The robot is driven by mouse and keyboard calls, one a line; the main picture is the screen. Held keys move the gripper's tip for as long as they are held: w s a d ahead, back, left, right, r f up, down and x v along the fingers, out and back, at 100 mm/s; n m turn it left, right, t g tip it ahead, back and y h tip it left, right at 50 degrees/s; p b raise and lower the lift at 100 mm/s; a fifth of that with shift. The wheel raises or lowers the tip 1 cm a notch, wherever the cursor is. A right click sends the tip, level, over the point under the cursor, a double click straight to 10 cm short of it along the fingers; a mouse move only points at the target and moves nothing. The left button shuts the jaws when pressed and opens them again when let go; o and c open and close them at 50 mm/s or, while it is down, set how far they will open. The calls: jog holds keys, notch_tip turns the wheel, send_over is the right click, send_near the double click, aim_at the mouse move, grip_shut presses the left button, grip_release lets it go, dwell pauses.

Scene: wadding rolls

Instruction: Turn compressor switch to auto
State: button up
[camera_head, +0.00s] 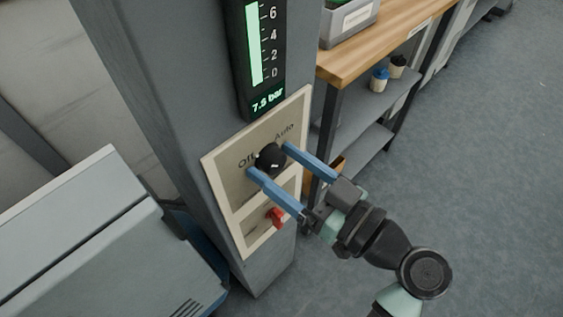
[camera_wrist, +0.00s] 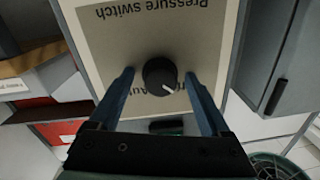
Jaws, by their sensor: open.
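The black round compressor switch knob (camera_head: 271,158) sits on a cream panel (camera_head: 228,181) on a grey column, between the labels "Off" at left and "Auto" at right. In the wrist view the knob (camera_wrist: 160,74) appears upside down with the panel, under the text "Pressure switch". Its white mark points to the lower right there, away from the partly hidden "Auto" lettering at lower left. My gripper (camera_head: 268,160) is open, with one blue finger on each side of the knob. In the wrist view a gap shows between the knob and each finger.
A red switch (camera_head: 275,217) is lower on the panel, close to my left finger. A lit pressure gauge (camera_head: 256,50) is above. A wooden-topped workbench (camera_head: 385,38) with shelves stands at right, and a grey machine (camera_head: 75,240) at left. Open floor lies at right.

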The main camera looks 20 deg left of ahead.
grip_shut()
dwell(0.4)
jog(key=shift+m, duration=0.3)
jog(key=m+p, duration=0.4)
jog(key=shift+r, duration=0.2)
jog(key=m+p, duration=0.3)
jog(key=m, duration=0.2)
jog(key=shift+s+p, duration=0.1)
jog(key=shift+p, duration=0.25)
jog(key=m+p, duration=0.4)
jog(key=shift+m+t, duration=0.4)
jog(key=shift+f+m+p, duration=0.1)
jog(key=shift+m+p, duration=1.45)
jog(key=shift+m, duration=0.45)
jog(key=shift+f, duration=0.1)
